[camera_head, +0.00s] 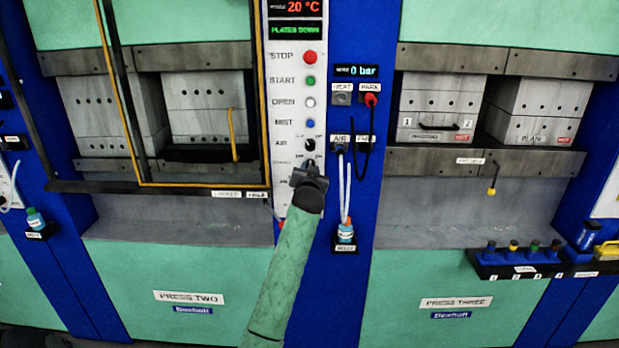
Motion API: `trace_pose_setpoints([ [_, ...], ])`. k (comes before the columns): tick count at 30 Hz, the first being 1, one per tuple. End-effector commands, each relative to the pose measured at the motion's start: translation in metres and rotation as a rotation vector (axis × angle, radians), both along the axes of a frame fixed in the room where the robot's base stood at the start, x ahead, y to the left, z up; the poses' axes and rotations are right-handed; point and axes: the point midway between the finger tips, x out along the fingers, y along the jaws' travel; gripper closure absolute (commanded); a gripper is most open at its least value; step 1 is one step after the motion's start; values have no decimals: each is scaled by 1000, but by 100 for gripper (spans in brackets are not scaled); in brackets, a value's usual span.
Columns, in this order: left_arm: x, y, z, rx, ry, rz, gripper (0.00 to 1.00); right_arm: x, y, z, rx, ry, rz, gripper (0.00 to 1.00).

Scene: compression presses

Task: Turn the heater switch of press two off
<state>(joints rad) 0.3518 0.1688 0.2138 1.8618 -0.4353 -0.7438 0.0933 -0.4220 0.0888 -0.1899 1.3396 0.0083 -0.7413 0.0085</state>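Press two, marked by its name plate (189,297), is on the left. Below are the STOP, START, OPEN and MIST buttons and a black AIR knob (309,146). My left arm rises from the bottom, and its dark gripper (309,170) is in front of the panel just below the AIR knob. It covers that spot, and I cannot make out a heater switch or the fingers' opening. My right gripper is not in view.
A yellow-edged dark guard frame (155,186) is left of the panel. Right of it are a HEAT socket (341,98), a red PARK plug (371,99), hoses and a bottle (345,232). Press three (456,302) stands at the right, with a small rack (520,262) below.

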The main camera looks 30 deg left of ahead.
Motion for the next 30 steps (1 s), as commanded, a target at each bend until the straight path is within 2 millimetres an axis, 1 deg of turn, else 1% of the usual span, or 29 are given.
trace_pose_setpoints([
  [1, 0, -1, -4, -44, -27, 0, 93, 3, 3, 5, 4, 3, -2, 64],
  [9, 1, -1, -3, -252, -153, 0, 93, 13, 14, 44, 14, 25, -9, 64],
  [15, 1, -2, -2, -373, -228, 0, 93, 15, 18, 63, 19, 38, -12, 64],
  [24, 1, -1, -1, -482, -295, 0, 93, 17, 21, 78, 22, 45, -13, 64],
  [30, 1, -1, 0, -508, -310, 0, 93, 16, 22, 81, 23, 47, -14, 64],
])
